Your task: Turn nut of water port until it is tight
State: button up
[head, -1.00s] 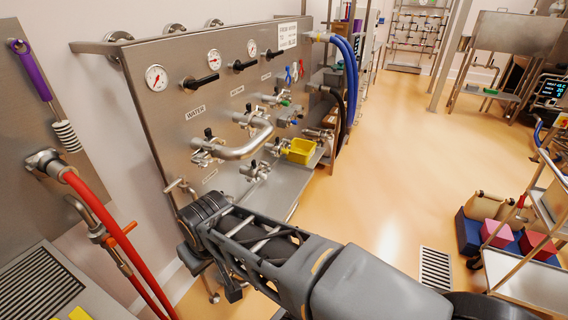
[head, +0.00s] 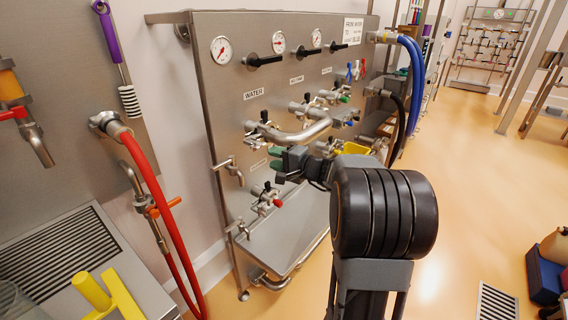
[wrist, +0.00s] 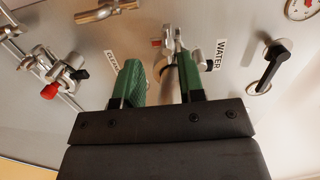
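The water port (head: 262,132) is on the steel panel under the WATER label (head: 254,94), with a curved steel pipe (head: 308,132) joined to it. My gripper (head: 279,160) is in front of the panel, just below that pipe. In the wrist view, the gripper (wrist: 160,62) is open, its two green fingers apart. The water port's valve and fitting (wrist: 172,42) show beyond and between the fingertips, with a length of pipe below. I cannot clearly make out the nut or whether a finger touches it.
A lower valve with a red end (head: 268,196) is below my gripper. Black handles (head: 262,61) and gauges (head: 221,50) line the panel top. A yellow container (head: 355,148) is to the right. Red hose (head: 150,185) hangs at left. Open floor lies right.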

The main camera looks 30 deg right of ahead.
aim_at(263, 146)
jog(key=shift+m+t+h, duration=0.5)
jog(key=shift+m+t, duration=0.1)
jog(key=shift+t, duration=0.1)
jog(key=shift+w+a, duration=0.15)
jog(key=shift+w, duration=1.35)
jog(key=shift+w+a, duration=0.2)
jog(key=shift+w, duration=1.35)
jog(key=shift+w+a, duration=0.15)
jog(key=shift+w, duration=1.35)
jog(key=shift+c, duration=0.4)
